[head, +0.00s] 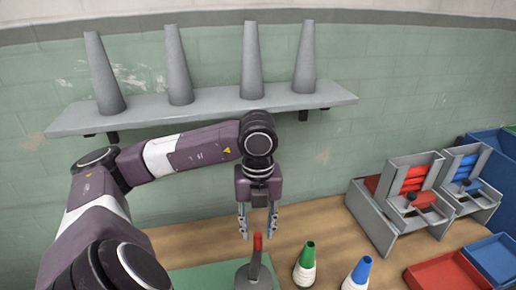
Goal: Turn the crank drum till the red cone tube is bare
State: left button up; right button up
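My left gripper (258,234) points down at the lower middle of the head view. Its two fingers are apart, with a small upright red piece (257,243) between and just below the tips. No contact shows. The red piece tops a grey part (254,274) cut off by the bottom edge; I cannot tell whether it is a crank knob or a cone tube. A green cone tube (309,251) and a blue cone tube (362,268), both with white wound around them, stand to its right. No red cone tube is clearly identifiable. My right gripper is not in view.
Several grey cones (251,62) stand on a wall shelf (215,107) above my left arm. Grey racks with red pieces (415,177) and blue pieces (465,170) stand at right. A red tray (448,275) and a blue tray (494,258) lie in front. A green mat (205,279) is at lower left.

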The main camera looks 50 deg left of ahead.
aim_at(258, 234)
pick_arm(q)
notch_tip(258, 234, down, 5)
jog(key=shift+r+p, duration=0.1)
jog(key=shift+p, duration=0.25)
grip_shut()
